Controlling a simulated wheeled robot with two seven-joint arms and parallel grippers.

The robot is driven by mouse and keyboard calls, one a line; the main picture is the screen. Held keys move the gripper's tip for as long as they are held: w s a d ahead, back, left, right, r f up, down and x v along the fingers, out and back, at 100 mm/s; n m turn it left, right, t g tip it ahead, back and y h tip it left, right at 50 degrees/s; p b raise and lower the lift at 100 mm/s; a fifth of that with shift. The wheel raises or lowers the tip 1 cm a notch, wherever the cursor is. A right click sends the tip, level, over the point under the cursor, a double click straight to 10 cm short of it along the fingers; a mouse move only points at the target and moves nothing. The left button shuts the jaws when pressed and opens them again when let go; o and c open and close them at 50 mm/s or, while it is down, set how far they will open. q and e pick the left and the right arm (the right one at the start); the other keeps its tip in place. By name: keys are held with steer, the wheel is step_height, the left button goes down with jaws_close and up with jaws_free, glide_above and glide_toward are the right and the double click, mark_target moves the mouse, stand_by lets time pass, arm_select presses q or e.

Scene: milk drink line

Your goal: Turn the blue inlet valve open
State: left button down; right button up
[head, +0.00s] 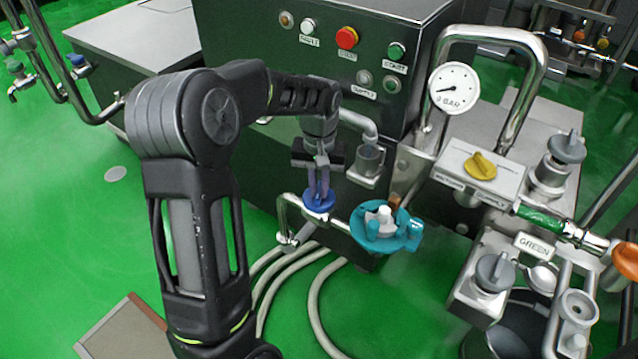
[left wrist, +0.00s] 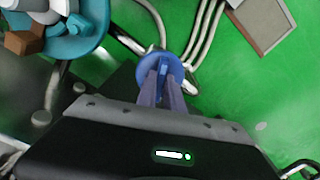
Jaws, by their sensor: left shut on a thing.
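The blue inlet valve (head: 319,201) is a round blue knob on a steel pipe, in the middle of the head view, below the dark control cabinet. My left gripper (head: 319,188) reaches down onto it from above, with its fingers shut on the knob's raised grip. In the left wrist view the blue valve (left wrist: 163,72) sits between the two fingertips of the left gripper (left wrist: 163,80). Part of its grip is hidden by the fingers. My right gripper is in neither view.
A teal round fitting (head: 384,228) stands close to the right of the valve. A cabinet (head: 290,70) with buttons rises behind. A pressure gauge (head: 453,88), a yellow knob (head: 481,166) and grey knobs are at the right. Pale hoses (head: 322,300) lie on the green floor.

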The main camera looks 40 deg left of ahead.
arm_select(q)
steer(key=n+p, duration=0.2)
steer(key=n, duration=0.4)
steer(key=shift+r, duration=0.15)
steer(key=n+p, duration=0.2)
steer(key=n, duration=0.2)
steer(key=shift+n, duration=0.4)
steer(key=shift+n+p, duration=0.55)
steer(key=shift+n, duration=0.45)
steer(key=c, duration=1.5)
jaws_free()
steer(key=shift+o, duration=0.2)
